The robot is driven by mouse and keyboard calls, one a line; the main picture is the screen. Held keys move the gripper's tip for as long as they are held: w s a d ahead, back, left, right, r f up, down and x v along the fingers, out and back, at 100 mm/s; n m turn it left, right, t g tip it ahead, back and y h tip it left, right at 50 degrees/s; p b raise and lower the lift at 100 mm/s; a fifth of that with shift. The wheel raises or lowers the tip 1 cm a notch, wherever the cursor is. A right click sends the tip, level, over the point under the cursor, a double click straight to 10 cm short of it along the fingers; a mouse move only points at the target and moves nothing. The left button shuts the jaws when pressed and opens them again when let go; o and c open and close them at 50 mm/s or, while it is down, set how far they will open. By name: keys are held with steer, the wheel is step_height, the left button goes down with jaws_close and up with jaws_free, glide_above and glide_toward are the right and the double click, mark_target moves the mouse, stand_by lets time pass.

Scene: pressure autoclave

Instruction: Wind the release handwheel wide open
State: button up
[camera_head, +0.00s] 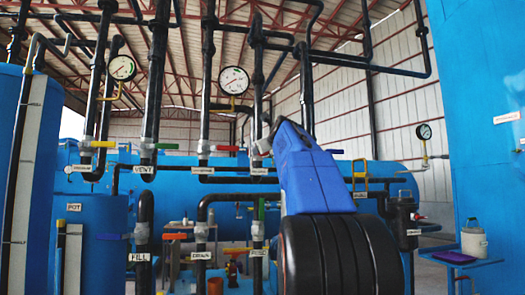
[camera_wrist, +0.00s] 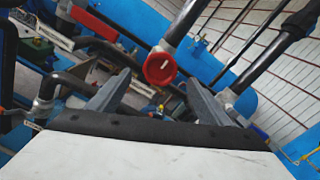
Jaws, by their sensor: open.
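A small round red handwheel (camera_wrist: 160,68) with a white mark on its face sits at the end of a dark pipe in the wrist view. My gripper (camera_wrist: 157,80) is open, with one grey finger on each side below the wheel. The wheel shows in the gap between the fingertips, and no contact is visible. I cannot tell how far beyond the tips it lies. In the head view my gripper (camera_head: 262,148) is at a vertical pipe near the middle. The wheel is not clearly visible there, and its label cannot be read.
Black pipes with coloured lever valves crowd around, including a red lever (camera_wrist: 95,24) left of the wheel. Gauges (camera_head: 234,80) hang above. A blue tank (camera_head: 480,120) stands at right.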

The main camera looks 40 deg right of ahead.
steer(key=shift+x, duration=3.85)
steer(key=shift+c, duration=0.2)
steer(key=c, duration=1)
